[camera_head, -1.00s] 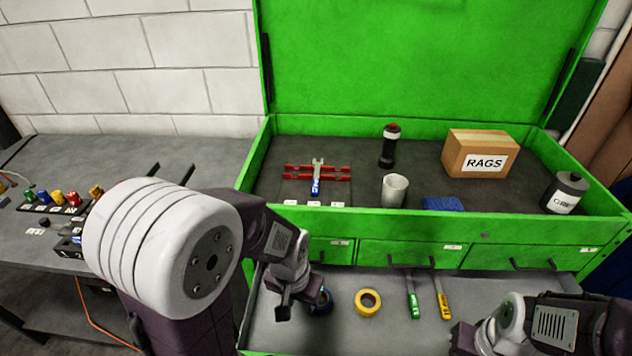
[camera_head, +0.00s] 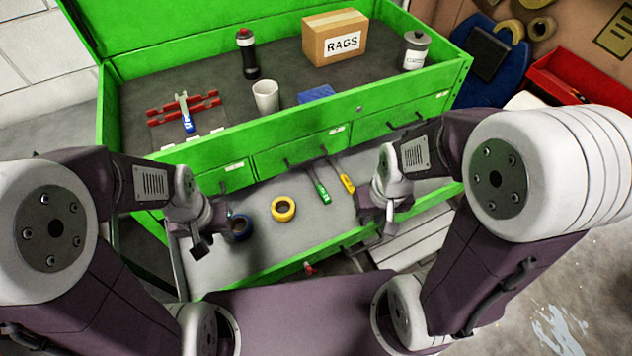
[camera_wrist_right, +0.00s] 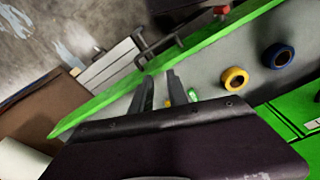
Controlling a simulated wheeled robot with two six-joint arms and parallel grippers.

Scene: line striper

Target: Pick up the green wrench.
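The green wrench (camera_head: 322,192) lies in the open drawer, beside a yellow-handled tool (camera_head: 347,184). My right gripper (camera_head: 377,222) is open and empty, above the drawer to the right of both tools. In the right wrist view the gripper fingers (camera_wrist_right: 161,94) stand apart. A green piece of the wrench (camera_wrist_right: 193,95) shows just right of the fingers, and the rest is hidden behind my gripper. My left gripper (camera_head: 208,235) looks open and empty, over the left part of the drawer near a blue tape roll (camera_head: 240,228).
A yellow tape roll (camera_head: 284,209) lies in the drawer (camera_head: 262,249).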

